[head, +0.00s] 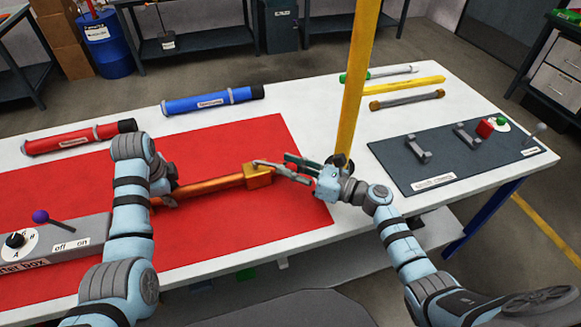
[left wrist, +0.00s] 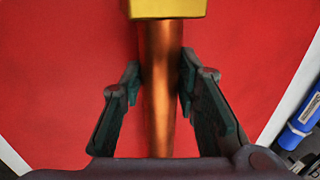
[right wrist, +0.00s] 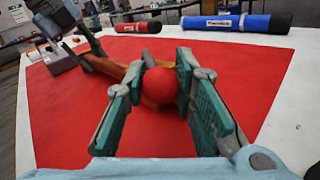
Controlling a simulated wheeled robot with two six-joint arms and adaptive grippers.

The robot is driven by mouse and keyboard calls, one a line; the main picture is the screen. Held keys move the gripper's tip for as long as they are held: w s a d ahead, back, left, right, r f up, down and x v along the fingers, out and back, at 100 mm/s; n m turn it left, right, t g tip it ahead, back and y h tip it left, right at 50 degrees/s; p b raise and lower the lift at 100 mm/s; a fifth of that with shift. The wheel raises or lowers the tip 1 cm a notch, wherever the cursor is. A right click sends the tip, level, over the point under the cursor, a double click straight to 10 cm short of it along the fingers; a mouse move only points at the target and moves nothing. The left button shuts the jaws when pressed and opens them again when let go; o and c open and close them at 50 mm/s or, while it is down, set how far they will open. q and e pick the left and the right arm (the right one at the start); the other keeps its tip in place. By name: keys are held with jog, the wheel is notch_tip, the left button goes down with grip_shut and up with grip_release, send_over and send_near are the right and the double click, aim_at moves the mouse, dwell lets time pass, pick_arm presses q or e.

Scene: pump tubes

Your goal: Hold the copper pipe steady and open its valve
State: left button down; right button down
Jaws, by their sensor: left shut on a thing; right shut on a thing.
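The copper pipe (head: 215,188) lies over the red mat, with a brass block (head: 259,176) at its right end. My left gripper (head: 170,190) is shut on the pipe; in the left wrist view its fingers (left wrist: 160,88) press both sides of the copper pipe (left wrist: 161,110) just below the brass block (left wrist: 168,8). My right gripper (head: 282,172) is at the brass block's end. In the right wrist view its fingers (right wrist: 163,82) are shut on a red ball knob (right wrist: 160,87) in front of the pipe (right wrist: 108,68). The knob is hidden in the head view.
A yellow post (head: 357,85) stands just behind my right gripper. Red (head: 80,138) and blue (head: 212,100) tubes lie along the table's back. A box with a dial (head: 60,250) sits at left; a dark panel (head: 450,160) with handles sits at right. The front red mat (head: 280,215) is clear.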

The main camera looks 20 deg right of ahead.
jog(key=shift+w+d+f+n+g+y, duration=0.1)
jog(key=shift+w+d+n+g+y, duration=0.2)
jog(key=shift+w+n+g+y, duration=0.4)
jog(key=shift+w+d+n+g+y, duration=0.25)
jog(key=shift+n+g+y, duration=0.15)
jog(key=shift+g, duration=0.5)
jog(key=shift+w+n+g+y, duration=0.1)
jog(key=shift+n+g+y, duration=0.2)
jog(key=c, duration=1.3)
grip_release()
jog(key=shift+d, duration=0.1)
jog(key=v, duration=1.2)
jog(key=shift+c, duration=0.2)
